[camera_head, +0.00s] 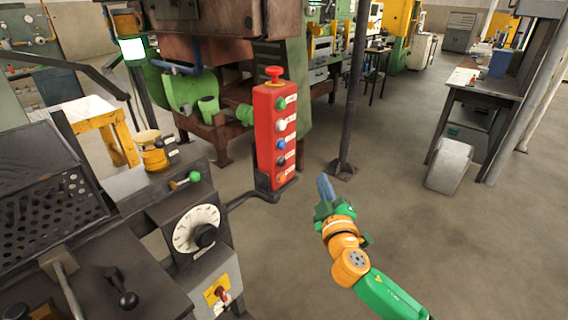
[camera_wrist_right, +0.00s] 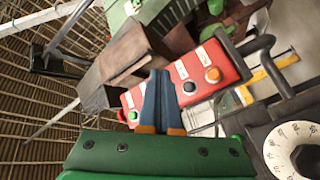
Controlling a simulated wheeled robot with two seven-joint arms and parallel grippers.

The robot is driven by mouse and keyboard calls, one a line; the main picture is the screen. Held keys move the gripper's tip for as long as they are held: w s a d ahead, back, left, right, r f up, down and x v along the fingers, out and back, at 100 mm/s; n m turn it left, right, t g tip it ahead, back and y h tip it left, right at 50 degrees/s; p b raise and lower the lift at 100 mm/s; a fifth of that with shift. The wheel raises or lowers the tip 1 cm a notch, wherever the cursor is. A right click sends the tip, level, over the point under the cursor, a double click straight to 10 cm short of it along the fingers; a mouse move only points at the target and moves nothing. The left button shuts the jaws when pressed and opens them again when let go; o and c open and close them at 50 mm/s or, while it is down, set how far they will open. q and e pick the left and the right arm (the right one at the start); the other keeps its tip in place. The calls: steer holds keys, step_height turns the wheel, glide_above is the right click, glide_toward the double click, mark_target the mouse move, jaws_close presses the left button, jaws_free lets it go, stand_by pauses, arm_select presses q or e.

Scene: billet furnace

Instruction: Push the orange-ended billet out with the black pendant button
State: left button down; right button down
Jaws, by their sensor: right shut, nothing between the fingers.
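I see no orange-ended billet. My left gripper is out of view.
A console with a white dial (camera_head: 197,228) and a green-knobbed lever (camera_head: 186,180) stands to the left of the pendant. A dark post (camera_head: 352,100) rises behind my right gripper. A workbench (camera_head: 478,88) stands at the right. The floor at the lower right is clear.

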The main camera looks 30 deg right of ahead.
mark_target(282, 162)
steer(key=w+a+b, duration=0.2)
steer(key=w+a, duration=0.1)
steer(key=w, duration=0.5)
steer(key=shift+a, duration=0.2)
steer(key=shift+w+f, duration=0.15)
steer(key=shift+w, duration=0.1)
stand_by(1.8)
steer(key=shift+w+a+b, duration=0.15)
steer(key=shift+w+b, duration=0.1)
steer(key=shift+b, duration=0.05)
